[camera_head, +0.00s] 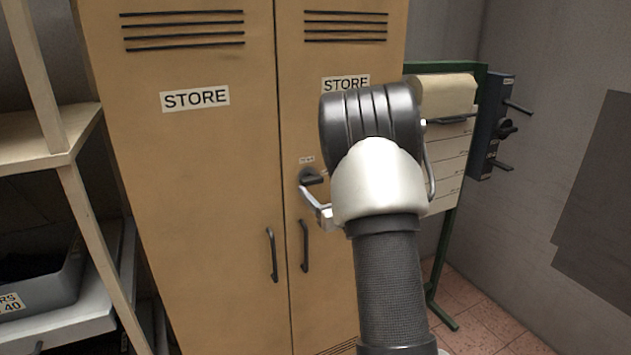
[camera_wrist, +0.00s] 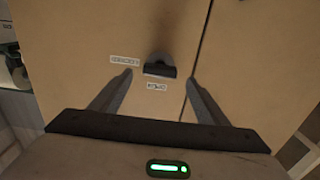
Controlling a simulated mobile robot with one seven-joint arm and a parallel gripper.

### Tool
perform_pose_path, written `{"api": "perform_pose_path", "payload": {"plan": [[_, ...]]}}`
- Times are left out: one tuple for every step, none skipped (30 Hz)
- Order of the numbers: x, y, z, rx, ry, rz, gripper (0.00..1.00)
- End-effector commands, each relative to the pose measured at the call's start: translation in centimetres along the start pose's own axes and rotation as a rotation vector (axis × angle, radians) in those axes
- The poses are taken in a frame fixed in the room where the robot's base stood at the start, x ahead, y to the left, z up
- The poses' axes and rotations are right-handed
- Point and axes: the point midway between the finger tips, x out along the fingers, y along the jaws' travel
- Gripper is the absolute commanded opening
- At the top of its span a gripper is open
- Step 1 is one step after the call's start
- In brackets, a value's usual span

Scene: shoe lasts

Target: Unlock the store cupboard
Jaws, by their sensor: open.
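The store cupboard (camera_head: 205,150) is tan with two shut doors, each marked STORE. A dark lock knob (camera_head: 311,176) sits on the right door under a small label. In the wrist view the knob (camera_wrist: 160,68) shows between and slightly beyond my open fingers, with visible gaps at both sides. My gripper (camera_wrist: 158,80) is open and empty. In the head view my gripper (camera_head: 308,192) is just below the knob, partly hidden behind my wrist. I cannot tell the exact distance between fingertips and door.
Two dark door handles (camera_head: 272,255) (camera_head: 304,246) hang below the lock. A shelf with a grey bin (camera_head: 40,285) stands at the left. A green-framed stand (camera_head: 445,255) and a dark wall unit with pegs (camera_head: 490,130) are at the right.

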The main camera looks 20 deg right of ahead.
Motion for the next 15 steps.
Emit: {"api": "perform_pose_path", "payload": {"plan": [[1.0,-0.1,-0.1,0.0,0.001,-0.002,0.69],[1.5,-0.1,-0.1,0.0,0.0,-0.002,0.69],[2.1,-0.1,-0.1,0.0,0.0,-0.002,0.69],[2.5,-0.1,-0.1,0.0,0.0,-0.001,0.69],[2.9,0.0,-0.1,0.0,0.001,-0.001,0.69],[3.3,0.0,-0.1,0.0,0.0,-0.001,0.69],[3.5,0.0,0.0,0.0,-0.001,0.0,0.69],[3.8,0.0,0.0,0.0,0.0,0.0,0.69],[4.0,0.0,-0.1,0.0,0.0,0.0,0.69],[4.1,0.0,0.0,0.0,0.0,0.0,0.69],[4.2,0.0,0.0,0.0,0.0,0.0,0.69],[4.3,0.0,0.0,0.0,0.0,0.0,0.69],[4.3,0.0,0.0,0.001,0.0,0.0,0.69],[4.4,0.0,0.0,0.001,0.0,0.0,0.69],[4.4,0.0,0.0,0.001,0.0,0.001,0.69]]}}
